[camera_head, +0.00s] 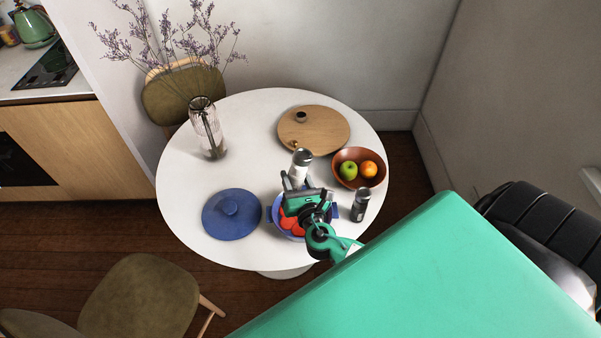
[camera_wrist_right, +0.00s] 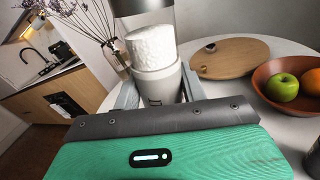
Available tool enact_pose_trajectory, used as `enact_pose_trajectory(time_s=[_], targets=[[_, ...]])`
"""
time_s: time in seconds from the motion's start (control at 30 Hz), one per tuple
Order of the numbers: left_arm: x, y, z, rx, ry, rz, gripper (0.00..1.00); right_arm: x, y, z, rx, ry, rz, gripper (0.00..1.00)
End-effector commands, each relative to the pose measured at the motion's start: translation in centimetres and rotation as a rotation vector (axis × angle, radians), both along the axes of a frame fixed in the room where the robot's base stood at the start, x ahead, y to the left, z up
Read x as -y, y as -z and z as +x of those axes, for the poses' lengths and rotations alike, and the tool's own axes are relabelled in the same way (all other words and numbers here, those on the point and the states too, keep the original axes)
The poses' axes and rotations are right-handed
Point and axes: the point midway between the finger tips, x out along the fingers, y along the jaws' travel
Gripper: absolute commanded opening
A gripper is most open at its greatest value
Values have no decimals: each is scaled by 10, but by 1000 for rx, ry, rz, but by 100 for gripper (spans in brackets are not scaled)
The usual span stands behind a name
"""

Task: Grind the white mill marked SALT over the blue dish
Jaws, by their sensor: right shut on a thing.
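The white mill (camera_head: 301,162) is held by my right gripper (camera_head: 296,184), whose fingers are closed around it. In the right wrist view the mill (camera_wrist_right: 155,67) has a white lower body with a dark marking, too partial to read, and a clear section of white grains under a dark upper part. The right gripper's fingers (camera_wrist_right: 158,92) press on both sides of the white body. The blue dish (camera_head: 272,218) with red pieces in it lies beneath my right gripper, which hides much of it. The mill shows at the dish's far side; its height above the table is unclear. My left gripper is not in view.
A brown bowl (camera_head: 345,182) holds an apple and an orange. A wooden board (camera_head: 325,130) and a glass vase (camera_head: 207,130) stand farther back. The white table (camera_head: 180,180) is clear at left.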

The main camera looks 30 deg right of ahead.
Motion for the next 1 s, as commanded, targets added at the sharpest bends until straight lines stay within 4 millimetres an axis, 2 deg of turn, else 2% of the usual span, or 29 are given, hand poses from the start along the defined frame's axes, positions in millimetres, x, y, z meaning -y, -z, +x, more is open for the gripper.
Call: enact_pose_trajectory(time_s=[0.03,0.43,1.0], targets=[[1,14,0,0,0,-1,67,-6,6,2,19,0,53,12],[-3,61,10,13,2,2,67,-41,9,12,131,-2,462,12],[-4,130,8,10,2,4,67,-60,37,16,230,-2,832,12]])
